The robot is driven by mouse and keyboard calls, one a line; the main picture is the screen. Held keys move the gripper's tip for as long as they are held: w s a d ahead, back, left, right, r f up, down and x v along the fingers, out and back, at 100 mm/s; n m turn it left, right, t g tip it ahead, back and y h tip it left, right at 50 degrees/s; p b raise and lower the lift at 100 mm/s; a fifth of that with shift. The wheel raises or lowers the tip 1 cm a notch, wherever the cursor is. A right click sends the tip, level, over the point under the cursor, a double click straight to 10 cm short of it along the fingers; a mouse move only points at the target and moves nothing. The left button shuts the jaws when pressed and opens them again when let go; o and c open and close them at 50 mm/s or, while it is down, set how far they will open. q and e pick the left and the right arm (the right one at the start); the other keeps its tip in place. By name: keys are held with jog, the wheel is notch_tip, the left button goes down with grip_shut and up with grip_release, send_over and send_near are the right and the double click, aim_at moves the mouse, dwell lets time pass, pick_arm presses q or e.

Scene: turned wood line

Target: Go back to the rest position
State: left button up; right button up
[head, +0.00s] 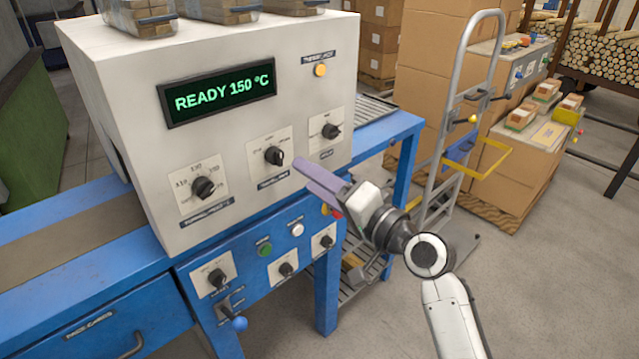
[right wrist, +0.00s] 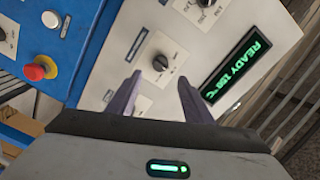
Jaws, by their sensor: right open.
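My right gripper (head: 318,183) is in front of the white machine (head: 110,70), with its purple fingers pointing at the panel's lower right. It also shows in the right wrist view (right wrist: 158,98), where its two fingers are apart with nothing between them. The middle black knob (head: 274,156) lies just beyond the fingertips; in the right wrist view the knob (right wrist: 160,63) shows above the gap, apart from the fingers. The display (head: 217,92) reads "READY 150 °C" in green. My left gripper is not in view.
A blue bench (head: 60,225) carries the machine; its front has knobs, a green button (head: 264,249) and a red button partly behind my gripper. A hand truck (head: 452,130) and stacked cartons (head: 425,100) stand at the right. The floor (head: 560,290) at lower right is clear.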

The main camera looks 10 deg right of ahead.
jog(key=shift+v, duration=0.8)
jog(key=shift+f, duration=0.1)
jog(key=s+d+f+n+g+h, duration=0.1)
jog(key=s+d+f+g+h, duration=0.15)
jog(key=s+f, duration=0.7)
jog(key=s+d+f+n+g+h, duration=0.1)
jog(key=s+d+f+n+h, duration=0.2)
jog(key=f, duration=1.3)
jog(key=s+d+f+n+g+h, duration=0.1)
jog(key=s+d+f, duration=0.1)
jog(key=s+f, duration=0.4)
jog(key=s+d+f+n+g+h, duration=0.1)
jog(key=s+f, duration=0.4)
jog(key=s, duration=0.6)
jog(key=shift+s+d+f+n+h, duration=0.25)
jog(key=shift+d+f+n+h, duration=0.15)
jog(key=shift+d+n, duration=0.55)
